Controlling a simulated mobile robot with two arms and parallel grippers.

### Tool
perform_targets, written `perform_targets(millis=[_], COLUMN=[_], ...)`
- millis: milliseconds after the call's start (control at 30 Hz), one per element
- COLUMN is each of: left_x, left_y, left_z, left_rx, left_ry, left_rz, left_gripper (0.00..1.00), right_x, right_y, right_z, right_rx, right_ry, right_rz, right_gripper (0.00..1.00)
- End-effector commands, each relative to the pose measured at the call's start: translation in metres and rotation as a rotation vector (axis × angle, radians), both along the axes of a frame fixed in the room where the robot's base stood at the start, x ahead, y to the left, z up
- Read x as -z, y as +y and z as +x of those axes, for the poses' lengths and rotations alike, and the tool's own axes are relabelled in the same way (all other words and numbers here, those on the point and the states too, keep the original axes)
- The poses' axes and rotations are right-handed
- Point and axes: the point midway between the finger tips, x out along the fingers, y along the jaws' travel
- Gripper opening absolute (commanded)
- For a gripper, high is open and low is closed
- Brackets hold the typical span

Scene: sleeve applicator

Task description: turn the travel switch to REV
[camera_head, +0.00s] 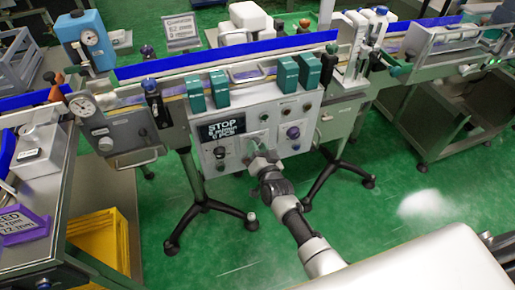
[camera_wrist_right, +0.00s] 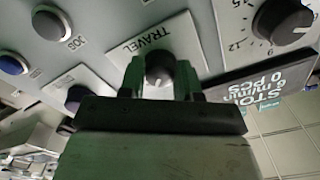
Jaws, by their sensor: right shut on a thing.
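The travel switch (camera_wrist_right: 159,68) is a dark round knob on a pale plate (camera_wrist_right: 182,36) marked TRAVEL, which shows upside down in the right wrist view. My right gripper (camera_wrist_right: 159,80) is shut on this knob, one finger on each side. In the head view my right gripper (camera_head: 259,155) reaches the lower middle of the grey control panel (camera_head: 265,108) and hides the knob. Which way the knob points, and any REV mark, I cannot make out. My left gripper is not in view.
A dark display (camera_head: 222,129) reading STOP is left of my right gripper. A JOG button (camera_wrist_right: 52,23) and a numbered dial (camera_wrist_right: 283,20) flank the travel plate. Teal blocks (camera_head: 286,76) stand above the panel. Stand legs (camera_head: 207,204) spread on the green floor.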

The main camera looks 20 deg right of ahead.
Motion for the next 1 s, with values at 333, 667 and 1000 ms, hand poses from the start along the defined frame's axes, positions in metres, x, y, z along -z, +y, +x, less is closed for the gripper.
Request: perform_targets(millis=[333,667,1000], left_x=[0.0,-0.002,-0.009], left_y=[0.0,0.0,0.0], left_z=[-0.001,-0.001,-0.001], left_rx=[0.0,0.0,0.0], left_ry=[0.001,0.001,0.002], left_rz=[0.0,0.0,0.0], left_gripper=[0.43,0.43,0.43], right_x=[0.001,0.0,0.001], right_y=[0.0,0.0,-0.003], right_z=[0.0,-0.01,-0.076], right_rx=[0.0,0.0,-0.001], right_ry=[0.002,0.002,0.004], right_rz=[0.001,0.0,-0.001], right_gripper=[0.59,0.59,0.59])
